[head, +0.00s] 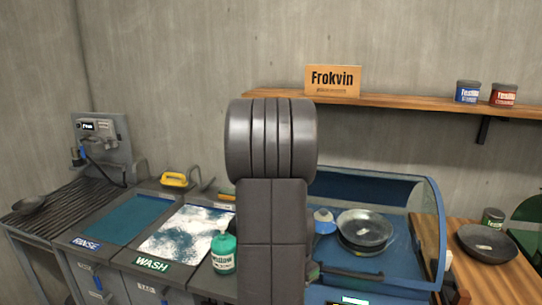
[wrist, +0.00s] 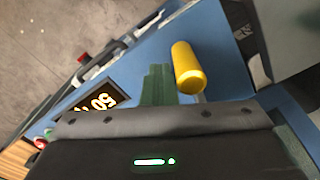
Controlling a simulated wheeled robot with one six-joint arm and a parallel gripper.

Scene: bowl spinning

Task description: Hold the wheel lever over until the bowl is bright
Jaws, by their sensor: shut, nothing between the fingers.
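A dark grey bowl (head: 366,226) sits in the blue hooded wheel unit (head: 438,215) in the head view, above another dark round rim. Its surface looks dull, with a small pale mark inside. The yellow lever handle (wrist: 187,66) stands on a metal stem in the wrist view, in front of a blue panel. My gripper (wrist: 157,72) shows as shut dark green fingers just left of the handle, with nothing held. I cannot tell whether they touch it. In the head view, my arm hides the lever and most of my gripper.
A tilted orange-lit display (wrist: 97,102) and a red knob (wrist: 84,57) are on the panel side. Left are the wash basin (head: 185,232), rinse basin (head: 120,220) and green bottle (head: 223,253). Another dark bowl (head: 487,243) rests on the wooden table at right.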

